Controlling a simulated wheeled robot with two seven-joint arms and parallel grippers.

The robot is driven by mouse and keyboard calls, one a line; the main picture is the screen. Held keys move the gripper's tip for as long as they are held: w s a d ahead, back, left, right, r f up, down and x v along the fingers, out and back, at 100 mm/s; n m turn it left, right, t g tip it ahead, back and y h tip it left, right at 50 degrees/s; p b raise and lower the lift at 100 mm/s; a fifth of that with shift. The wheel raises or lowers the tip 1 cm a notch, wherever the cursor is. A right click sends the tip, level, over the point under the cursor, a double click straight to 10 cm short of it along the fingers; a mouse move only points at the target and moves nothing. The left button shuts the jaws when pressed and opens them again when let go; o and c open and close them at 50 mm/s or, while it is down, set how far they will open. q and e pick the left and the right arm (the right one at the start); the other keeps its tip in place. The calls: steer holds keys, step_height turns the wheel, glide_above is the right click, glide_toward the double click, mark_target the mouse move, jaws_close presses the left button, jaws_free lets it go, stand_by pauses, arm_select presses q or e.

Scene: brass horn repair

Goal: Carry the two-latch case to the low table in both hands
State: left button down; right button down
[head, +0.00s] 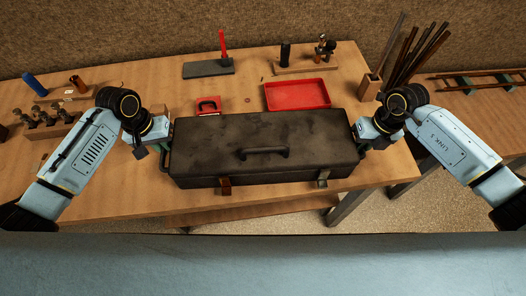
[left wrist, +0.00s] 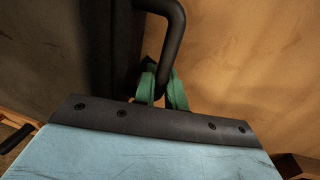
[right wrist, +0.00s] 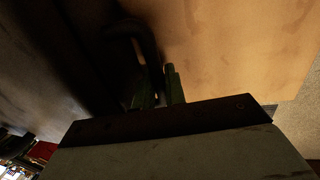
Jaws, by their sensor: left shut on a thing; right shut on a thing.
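The two-latch case (head: 220,140), long and dark with a top handle and two latches on its front, is over the front of the wooden workbench (head: 120,190). I cannot tell whether it rests on the bench or is just above it. My left gripper (head: 162,150) is at the case's left end. In the left wrist view its green fingers (left wrist: 162,90) are shut around the dark side handle (left wrist: 177,40). My right gripper (head: 361,142) is at the right end. In the right wrist view its green fingers (right wrist: 160,88) close on the other side handle (right wrist: 150,45), in shadow.
Behind the case are a red tray (head: 297,95), a small red box (head: 208,105) and a grey block (head: 208,68) with a red-handled tool. A rack of parts (head: 50,125) stands at the left. Rods in a holder (head: 370,88) stand back right. Another wooden table (head: 470,95) is at the right.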

arm_select(q)
steer(key=shift+r, duration=0.25)
arm_select(e)
steer(key=shift+r, duration=0.25)
